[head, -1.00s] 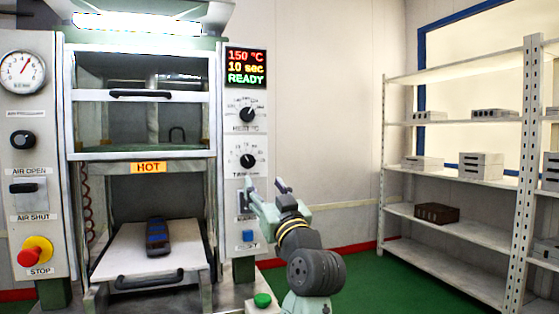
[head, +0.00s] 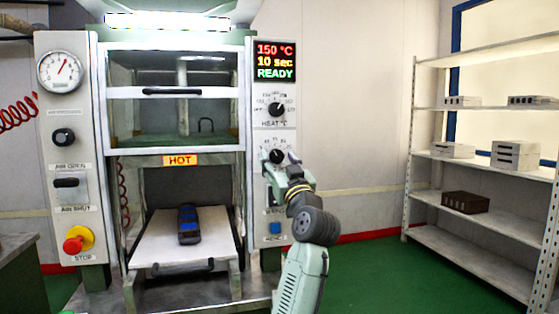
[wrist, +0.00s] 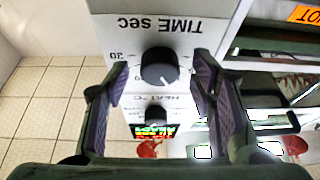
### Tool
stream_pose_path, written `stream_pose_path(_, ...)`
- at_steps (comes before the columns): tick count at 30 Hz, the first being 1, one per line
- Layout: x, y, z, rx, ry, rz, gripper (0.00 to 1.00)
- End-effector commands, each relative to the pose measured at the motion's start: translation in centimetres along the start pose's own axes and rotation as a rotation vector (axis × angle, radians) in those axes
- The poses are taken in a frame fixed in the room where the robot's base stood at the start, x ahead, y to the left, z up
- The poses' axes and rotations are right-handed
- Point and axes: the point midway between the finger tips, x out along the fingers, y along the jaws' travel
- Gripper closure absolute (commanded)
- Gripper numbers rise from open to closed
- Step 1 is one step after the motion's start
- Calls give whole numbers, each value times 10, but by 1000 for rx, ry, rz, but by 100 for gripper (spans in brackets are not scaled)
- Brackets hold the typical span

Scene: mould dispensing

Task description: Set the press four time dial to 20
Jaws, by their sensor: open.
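The time dial (wrist: 158,66) is a round black knob on a white plate marked "TIME sec", which appears upside down in the wrist view. Its white pointer mark points down and slightly right there; a "20" shows on the left of the scale. The dial also shows in the head view (head: 277,156). The display (head: 275,61) reads 150 °C, 10 sec, READY. My gripper (wrist: 160,78) is open, with one finger on each side of the dial. I cannot tell whether the fingers touch it. In the head view my gripper (head: 279,161) partly covers the dial's surroundings.
The heat dial (head: 276,109) sits just above the time dial. A blue button (head: 275,228) is below. The press tray (head: 160,247) with a dark blue-topped object (head: 188,225) is to the left. A shelf rack (head: 480,165) stands at the right, with clear floor between.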

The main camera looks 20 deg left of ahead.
Motion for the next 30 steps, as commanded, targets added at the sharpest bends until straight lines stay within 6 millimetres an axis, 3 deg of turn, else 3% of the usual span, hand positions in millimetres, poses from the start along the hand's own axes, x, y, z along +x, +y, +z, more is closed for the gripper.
stream_pose_path(23, 0, 0, 0, 0, 0, 0, 97)
stream_pose_path(30, 0, -1, 0, 18, 1, 7, 97)
